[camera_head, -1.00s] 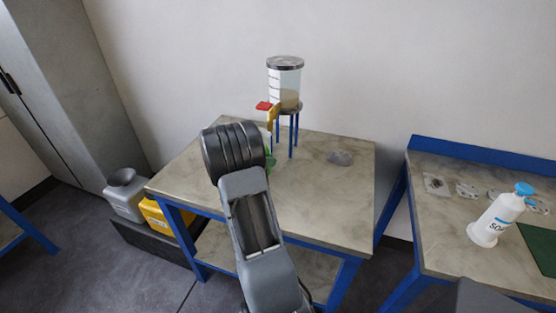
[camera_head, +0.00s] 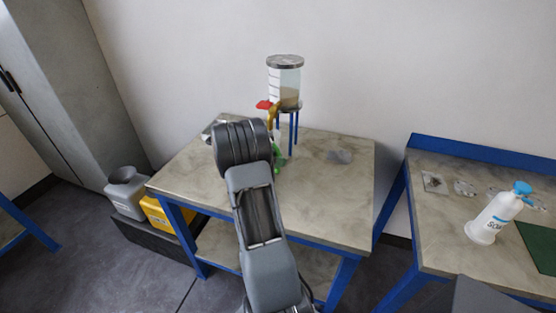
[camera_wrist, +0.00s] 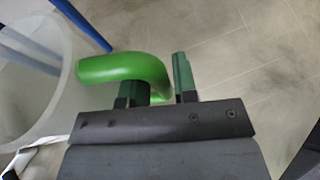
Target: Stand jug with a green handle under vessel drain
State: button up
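The jug (camera_wrist: 35,85) is a translucent body at the left of the wrist view, with a thick bright green handle (camera_wrist: 110,68). My gripper (camera_wrist: 161,88) has its dark green fingers on both sides of the handle's bent-down part, which fills the narrow gap between them. In the head view the green handle (camera_head: 279,157) shows just right of my wrist, which hides most of the jug. The clear vessel (camera_head: 285,82) with a grey lid stands on blue legs at the back of the table. A red lever (camera_head: 263,105) and yellow part sit at its lower left.
The vessel stand's blue leg (camera_wrist: 82,25) is close to the jug in the wrist view. The table (camera_head: 325,205) is clear at front right, with a grey patch (camera_head: 340,156) farther back. A soap bottle (camera_head: 495,215) stands on the right bench. Grey and yellow containers (camera_head: 160,213) sit at left.

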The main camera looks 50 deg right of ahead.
jog(key=shift+o, duration=1.4)
jog(key=shift+r, duration=0.1)
jog(key=shift+a+r, duration=0.1)
jog(key=shift+r, duration=0.05)
jog(key=b+v, duration=0.1)
jog(key=v, duration=0.9)
jog(key=s+a+r+m+t+y, duration=0.1)
jog(key=s+a+m+t+y, duration=0.2)
jog(key=a, duration=0.8)
jog(key=s+a+r+m+t+y, duration=0.2)
jog(key=s+a+m+t+y, duration=0.1)
jog(key=a, duration=0.8)
jog(key=s+a+r+m+t+y, duration=0.1)
jog(key=s+a+m+t+y, duration=0.3)
jog(key=a, duration=0.7)
jog(key=m+y, duration=0.2)
jog(key=shift+s+a+r+m, duration=0.2)
jog(key=shift+s+a+m, duration=0.1)
jog(key=shift+s, duration=0.1)
